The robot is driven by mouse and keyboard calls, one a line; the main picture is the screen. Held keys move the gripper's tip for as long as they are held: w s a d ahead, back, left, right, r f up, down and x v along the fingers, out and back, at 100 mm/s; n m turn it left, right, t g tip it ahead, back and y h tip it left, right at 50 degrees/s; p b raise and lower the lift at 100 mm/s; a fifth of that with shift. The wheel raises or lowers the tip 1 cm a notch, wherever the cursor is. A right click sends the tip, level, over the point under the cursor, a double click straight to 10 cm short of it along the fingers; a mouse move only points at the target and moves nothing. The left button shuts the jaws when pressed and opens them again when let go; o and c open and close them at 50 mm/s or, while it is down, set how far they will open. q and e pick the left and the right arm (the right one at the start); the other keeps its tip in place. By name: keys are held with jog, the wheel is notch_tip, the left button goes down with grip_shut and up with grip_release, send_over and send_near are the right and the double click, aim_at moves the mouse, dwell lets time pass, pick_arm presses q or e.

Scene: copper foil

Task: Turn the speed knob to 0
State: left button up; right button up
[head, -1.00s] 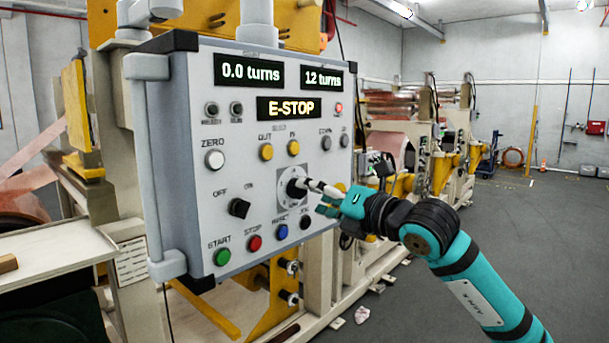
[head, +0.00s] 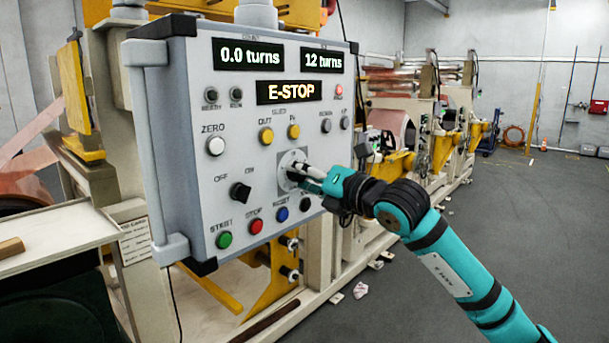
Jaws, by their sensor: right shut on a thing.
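The speed knob (head: 293,172) is a dark round knob on a pale square dial plate (head: 286,186), in the lower middle of the grey control panel (head: 190,105). My right gripper (head: 304,175) comes in from the right, with its fingers shut on the knob. The fingers cover much of the knob and the dial's right side, so the knob's pointer and scale cannot be read. My left gripper is not in view.
The panel displays read 0.0 turns, 12 turns and E-STOP (head: 289,91). Close around the dial are a black off/on switch (head: 240,192), a blue button (head: 281,214), a red stop button (head: 256,226) and yellow buttons (head: 266,136). Open grey floor (head: 520,240) lies at right.

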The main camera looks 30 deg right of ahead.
jog(key=shift+c, duration=0.6)
jog(key=n+b, duration=0.4)
jog(key=b, duration=0.1)
jog(key=n+b, duration=0.2)
jog(key=b, duration=0.1)
jog(key=shift+d+f+n+y, duration=0.1)
jog(key=shift+f+n+y, duration=0.15)
jog(key=shift+n+y, duration=0.05)
jog(key=n+y+b, duration=0.1)
jog(key=n, duration=0.7)
jog(key=n+b, duration=0.1)
jog(key=n, duration=0.7)
jog(key=n+y+b, duration=0.1)
jog(key=n, duration=0.7)
jog(key=shift+w+d+r+g+y+b, duration=0.15)
jog(key=shift+d+r+g+y+b, duration=0.05)
jog(key=shift+g+y+b, duration=0.15)
jog(key=shift+n, duration=0.3)
